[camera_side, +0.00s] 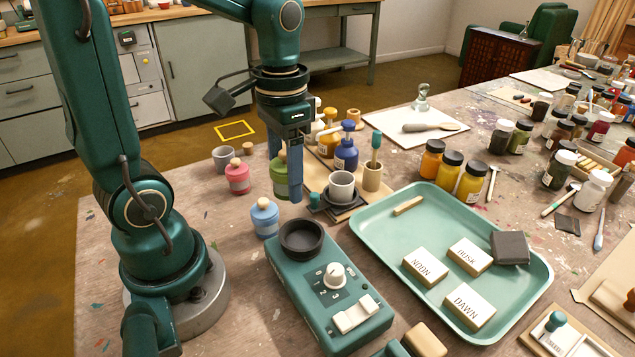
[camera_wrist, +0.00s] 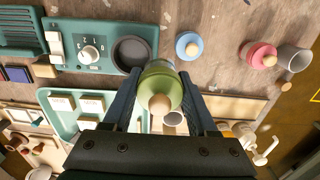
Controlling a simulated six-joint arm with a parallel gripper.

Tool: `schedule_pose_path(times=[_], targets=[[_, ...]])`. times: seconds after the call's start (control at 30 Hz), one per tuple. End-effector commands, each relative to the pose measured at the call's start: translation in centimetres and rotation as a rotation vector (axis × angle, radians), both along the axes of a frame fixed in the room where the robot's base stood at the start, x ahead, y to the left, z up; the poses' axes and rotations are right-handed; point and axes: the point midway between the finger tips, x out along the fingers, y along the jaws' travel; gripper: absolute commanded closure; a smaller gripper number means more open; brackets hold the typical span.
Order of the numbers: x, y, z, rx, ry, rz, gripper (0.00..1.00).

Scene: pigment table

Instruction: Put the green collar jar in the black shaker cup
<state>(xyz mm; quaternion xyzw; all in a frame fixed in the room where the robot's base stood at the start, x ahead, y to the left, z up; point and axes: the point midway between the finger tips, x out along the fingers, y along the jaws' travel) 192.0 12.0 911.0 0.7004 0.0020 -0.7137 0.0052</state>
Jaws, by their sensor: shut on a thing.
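The green collar jar (camera_side: 279,180) is between the fingers of my gripper (camera_side: 286,172), which is shut on it. In the side view one finger covers part of the jar, and I cannot tell how far it is off the table. In the wrist view the jar (camera_wrist: 162,86) looks upright, its round tan stopper facing the camera. The black shaker cup (camera_side: 302,237) sits at the end of the green machine, nearer the side camera than the jar. It shows open and empty in the wrist view (camera_wrist: 132,53), left of and apart from the jar.
A blue jar (camera_side: 265,218) stands close to the cup and a pink jar (camera_side: 237,178) farther left. A green tray (camera_side: 385,232) with labelled blocks lies to the right. The machine (camera_side: 318,290) has a knob.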

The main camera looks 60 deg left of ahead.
Motion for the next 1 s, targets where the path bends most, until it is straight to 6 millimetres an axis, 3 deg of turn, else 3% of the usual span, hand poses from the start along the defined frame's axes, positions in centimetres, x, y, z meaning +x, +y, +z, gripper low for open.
schedule_pose_path(times=[0.1,0.3,1.0], targets=[[-0.1,-2.4,0.3,0.002,-0.008,-0.113,1.00],[-0.3,-4.4,0.4,0.003,-0.018,-0.218,1.00],[-0.4,-4.7,-3.5,0.003,-0.018,-0.235,1.00]])
